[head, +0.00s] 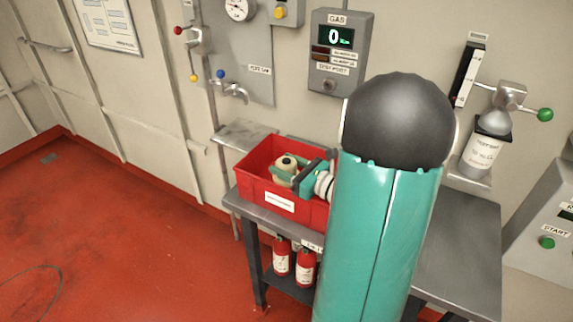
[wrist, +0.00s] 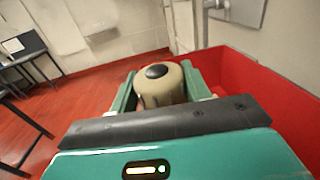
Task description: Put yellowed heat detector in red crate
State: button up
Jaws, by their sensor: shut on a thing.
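The yellowed heat detector (head: 285,163) is a beige dome with a dark centre. In the wrist view the detector (wrist: 162,88) sits between the two green fingers of my gripper (wrist: 160,90), which is shut on it. The red crate (head: 252,185) stands on the left end of a grey metal table, with a white label on its front. In the head view my gripper (head: 290,170) and the detector are over the crate's opening, about at rim height. The crate's red wall (wrist: 270,95) shows behind and right of the detector. The crate floor is hidden.
The grey table (head: 465,240) runs right behind my large green arm link, which hides its middle. Two red extinguishers (head: 281,257) stand on its lower shelf. A gas panel (head: 338,52) and taps (head: 232,92) are on the wall behind. Red floor at left is clear.

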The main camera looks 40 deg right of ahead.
jog(key=shift+f, duration=0.2)
jog(key=o, duration=1)
jog(key=shift+a+f, duration=0.1)
jog(key=shift+f, duration=0.05)
jog(key=shift+r, duration=0.5)
jog(key=v, duration=1.2)
jog(key=w+a+r+n+g+y, duration=0.1)
jog(key=a+n+g+y, duration=0.4)
jog(key=a+n+g, duration=1.3)
jog(key=s+a+r+n+t+h, duration=0.1)
jog(key=a+r+n+t+h, duration=0.1)
jog(key=n, duration=0.3)
jog(key=s+a+r+n+t+h, duration=0.1)
jog(key=a+r+n+t+h, duration=0.1)
jog(key=a+n+h, duration=0.2)
jog(key=s+a+r+n+t+h, duration=0.1)
jog(key=a+r+n+t+h, duration=0.1)
jog(key=n, duration=0.4)
jog(key=shift+s+a+h, duration=0.15)
jog(key=shift+a+h, duration=0.35)
jog(key=shift+a, duration=0.8)
